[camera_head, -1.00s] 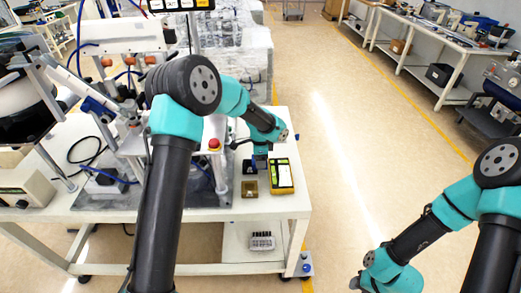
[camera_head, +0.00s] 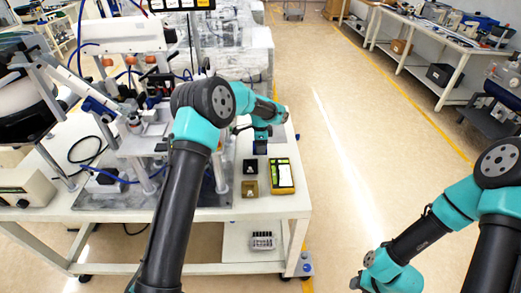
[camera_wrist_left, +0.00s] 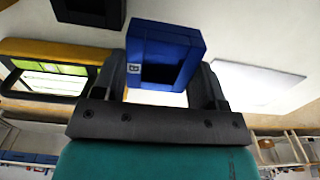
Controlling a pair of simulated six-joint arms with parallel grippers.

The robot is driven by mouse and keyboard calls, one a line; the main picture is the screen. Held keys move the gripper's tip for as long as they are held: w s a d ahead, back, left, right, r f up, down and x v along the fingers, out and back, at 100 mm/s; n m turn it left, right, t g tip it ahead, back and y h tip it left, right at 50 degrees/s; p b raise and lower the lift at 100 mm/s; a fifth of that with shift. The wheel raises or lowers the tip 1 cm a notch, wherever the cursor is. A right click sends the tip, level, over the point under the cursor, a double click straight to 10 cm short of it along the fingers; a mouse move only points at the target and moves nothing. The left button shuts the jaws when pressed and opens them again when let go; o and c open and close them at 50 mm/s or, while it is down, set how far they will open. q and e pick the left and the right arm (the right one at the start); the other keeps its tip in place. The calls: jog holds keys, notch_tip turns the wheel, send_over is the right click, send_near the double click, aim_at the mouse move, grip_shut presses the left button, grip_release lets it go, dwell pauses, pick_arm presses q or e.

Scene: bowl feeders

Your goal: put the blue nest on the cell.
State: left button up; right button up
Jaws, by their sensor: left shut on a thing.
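The blue nest (camera_head: 260,147) is a small blue block with a dark square recess, held by my left gripper (camera_head: 261,137) above the right part of the white table. In the left wrist view the blue nest (camera_wrist_left: 165,42) sits between the two fingers of the left gripper (camera_wrist_left: 168,88), which are shut on it. I cannot tell for certain which part is the cell; a machine on a grey base plate (camera_head: 105,204) stands on the table to the left, partly hidden by my left arm. My right gripper (camera_head: 362,284) is low at the right, its fingers unclear.
A black nest (camera_head: 250,166) and a gold nest (camera_head: 250,188) stand on the white table (camera_head: 270,209), beside a yellow device (camera_head: 282,176) with a green screen. A grey box (camera_head: 24,188) is at the far left. The floor right of the table is clear.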

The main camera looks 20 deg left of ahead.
pick_arm(q)
jog(key=shift+w, duration=0.25)
jog(key=shift+a+f, duration=0.1)
jog(key=shift+f, duration=1.65)
jog(key=shift+f, duration=0.1)
jog(key=o, duration=0.7)
jog(key=shift+o, duration=0.2)
notch_tip(320, 180, up, 12)
